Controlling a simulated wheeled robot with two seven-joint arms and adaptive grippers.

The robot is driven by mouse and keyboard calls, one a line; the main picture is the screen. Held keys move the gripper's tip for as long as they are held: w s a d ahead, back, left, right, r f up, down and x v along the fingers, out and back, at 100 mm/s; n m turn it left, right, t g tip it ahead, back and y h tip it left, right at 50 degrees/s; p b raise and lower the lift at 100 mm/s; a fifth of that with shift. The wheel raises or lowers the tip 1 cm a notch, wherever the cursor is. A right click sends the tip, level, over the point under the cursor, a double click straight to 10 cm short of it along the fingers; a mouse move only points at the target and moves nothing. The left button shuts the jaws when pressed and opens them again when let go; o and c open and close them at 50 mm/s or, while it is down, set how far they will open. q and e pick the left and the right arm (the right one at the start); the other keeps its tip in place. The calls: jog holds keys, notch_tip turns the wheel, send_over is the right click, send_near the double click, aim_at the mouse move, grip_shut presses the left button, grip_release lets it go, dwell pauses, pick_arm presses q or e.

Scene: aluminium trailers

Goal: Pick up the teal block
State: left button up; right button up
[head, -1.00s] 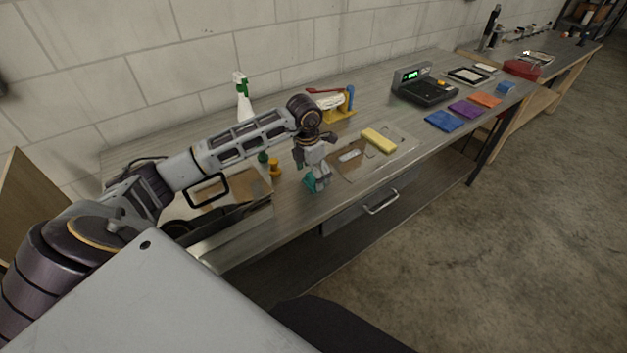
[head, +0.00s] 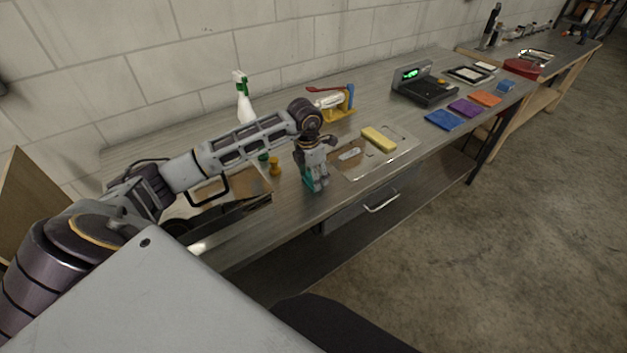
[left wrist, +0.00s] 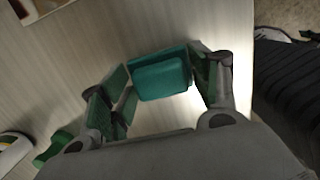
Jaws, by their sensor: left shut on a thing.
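The teal block (left wrist: 162,76) is between the two fingers of my left gripper (left wrist: 166,82) in the left wrist view. The gripper is shut on it, over the grey workbench (left wrist: 60,85). In the head view the left gripper (head: 317,184) points down near the bench's front edge, and only a little teal of the block (head: 308,181) shows beside the fingers. I cannot tell whether the block touches the bench. My right gripper is in neither view.
A clear tray (head: 408,146) with a yellow sponge (head: 378,139) lies right of the gripper. An orange peg (head: 274,167) and a spray bottle (head: 243,99) stand to the left and behind. A scale (head: 426,88) and coloured cloths (head: 443,120) lie further right.

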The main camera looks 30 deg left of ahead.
pick_arm(q)
jog(key=shift+c, duration=0.4)
jog(key=shift+r, duration=0.2)
jog(key=shift+c, duration=0.2)
jog(key=shift+r, duration=0.6)
notch_tip(320, 180, up, 8)
jog(key=shift+f+b, duration=0.1)
jog(key=shift+b, duration=0.4)
jog(key=shift+r, duration=0.3)
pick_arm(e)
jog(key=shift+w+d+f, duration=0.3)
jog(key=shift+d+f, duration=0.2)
